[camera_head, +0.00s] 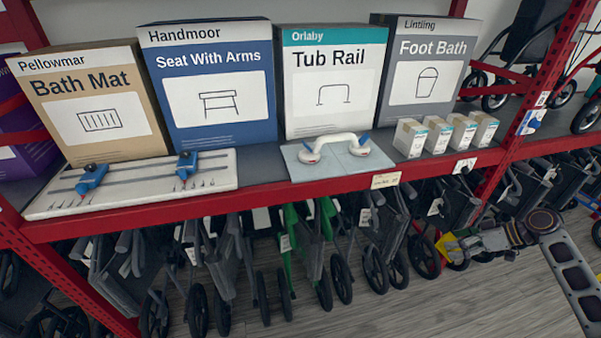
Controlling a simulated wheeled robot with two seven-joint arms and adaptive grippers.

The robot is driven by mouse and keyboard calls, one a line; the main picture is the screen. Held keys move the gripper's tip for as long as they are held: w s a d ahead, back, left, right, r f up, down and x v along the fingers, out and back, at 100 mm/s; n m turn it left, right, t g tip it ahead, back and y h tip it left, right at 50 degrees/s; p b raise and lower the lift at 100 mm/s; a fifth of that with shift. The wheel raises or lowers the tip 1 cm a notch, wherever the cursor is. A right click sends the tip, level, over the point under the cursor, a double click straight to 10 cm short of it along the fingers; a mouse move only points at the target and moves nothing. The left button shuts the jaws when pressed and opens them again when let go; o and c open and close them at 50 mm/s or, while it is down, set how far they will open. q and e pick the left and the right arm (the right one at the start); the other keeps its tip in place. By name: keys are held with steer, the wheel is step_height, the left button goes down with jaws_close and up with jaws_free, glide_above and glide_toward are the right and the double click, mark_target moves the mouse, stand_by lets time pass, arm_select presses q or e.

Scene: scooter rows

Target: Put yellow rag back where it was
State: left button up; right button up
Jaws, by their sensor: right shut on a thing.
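The yellow rag (449,246) shows as a small yellow patch at the tip of my right gripper (460,245), below the red shelf edge on the right. My right gripper is shut on the rag, and its arm comes in from the lower right. Much of the rag is hidden by the fingers or too small to make out. Dark folded scooters and wheels lie behind it. My left gripper is not in view.
The red shelf (270,195) holds large boxes, including a Tub Rail box (330,85), a white board with blue clamps (130,185), a white grab rail (335,145) and several small boxes (445,133). Wheeled frames fill the space below. The grey floor (470,305) in front is clear.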

steer(key=shift+s+a+r+n, duration=0.1)
steer(key=shift+s+a+n, duration=0.1)
steer(key=shift+s, duration=0.25)
steer(key=shift+s+a+n, duration=0.1)
steer(key=shift+s+n, duration=0.1)
steer(key=shift+s, duration=0.2)
steer(key=shift+w+a+g, duration=0.15)
steer(key=shift+w+a, duration=0.05)
steer(key=shift+a, duration=0.25)
steer(key=shift+w+a+g, duration=0.15)
steer(key=shift+a, duration=0.3)
steer(key=w+a+r+n+g+h, duration=0.1)
steer(key=w+a+r+n, duration=0.25)
steer(key=a, duration=1.05)
steer(key=w+a+r+n+g, duration=0.2)
steer(key=w+a+r, duration=0.15)
steer(key=a, duration=1.05)
steer(key=s+a+r+n, duration=0.2)
steer(key=a+r, duration=0.2)
steer(key=a, duration=0.6)
steer(key=s+a+r+n+g+h, duration=0.1)
steer(key=s+a+r+n, duration=0.1)
steer(key=a+r, duration=0.3)
steer(key=s+a+r+n+h, duration=0.1)
steer(key=s+a+r+n, duration=0.2)
steer(key=a, duration=1.1)
step_height(320, 180, up, 2)
steer(key=shift+a+r+n+g, duration=0.15)
steer(key=shift+a+n+g, duration=0.15)
steer(key=shift+n+g, duration=0.1)
